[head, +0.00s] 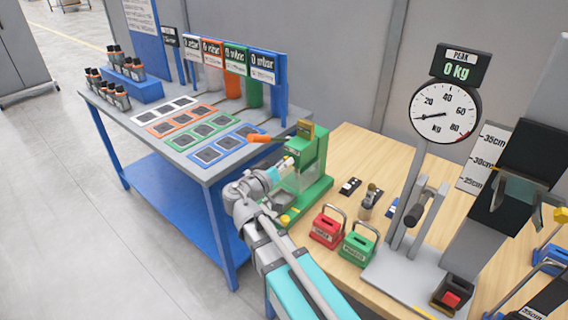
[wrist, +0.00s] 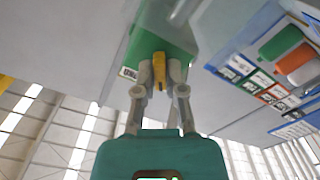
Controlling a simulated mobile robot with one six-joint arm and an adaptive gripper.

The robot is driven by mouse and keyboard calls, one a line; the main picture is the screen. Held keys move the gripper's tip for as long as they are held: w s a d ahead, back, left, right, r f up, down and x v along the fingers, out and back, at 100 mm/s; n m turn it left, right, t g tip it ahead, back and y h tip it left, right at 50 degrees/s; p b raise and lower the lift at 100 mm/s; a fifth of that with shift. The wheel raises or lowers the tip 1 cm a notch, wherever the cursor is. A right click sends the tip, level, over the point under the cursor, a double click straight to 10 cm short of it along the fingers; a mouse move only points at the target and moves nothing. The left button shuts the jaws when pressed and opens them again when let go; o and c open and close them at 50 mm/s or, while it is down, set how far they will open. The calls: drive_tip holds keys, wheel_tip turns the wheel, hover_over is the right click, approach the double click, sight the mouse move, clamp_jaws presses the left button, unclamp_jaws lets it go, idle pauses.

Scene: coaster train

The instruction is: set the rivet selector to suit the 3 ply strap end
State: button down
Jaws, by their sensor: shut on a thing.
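The green machine (head: 312,162) stands at the left end of the wooden bench; its green body also fills the upper middle of the wrist view (wrist: 150,42). My gripper (head: 284,166) is at its left face. In the wrist view my gripper (wrist: 160,74) is shut on a small yellow piece (wrist: 159,62) on the green body, which looks like the selector. Its setting and any marks beside it cannot be read. Small dark pieces (head: 350,186) lie on the bench right of the machine; I cannot tell whether one is the 3 ply strap end.
A stand with a round kg dial (head: 443,112) is to the right. The blue table (head: 170,180) at left carries coloured mats and several dark bottles. An orange piece (head: 259,138) is near the machine.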

drive_tip(key=shift+m, duration=6.8)
drive_tip(key=c, duration=0.7)
unclamp_jaws()
drive_tip(key=shift+w, duration=0.1)
drive_tip(key=shift+a, duration=0.1)
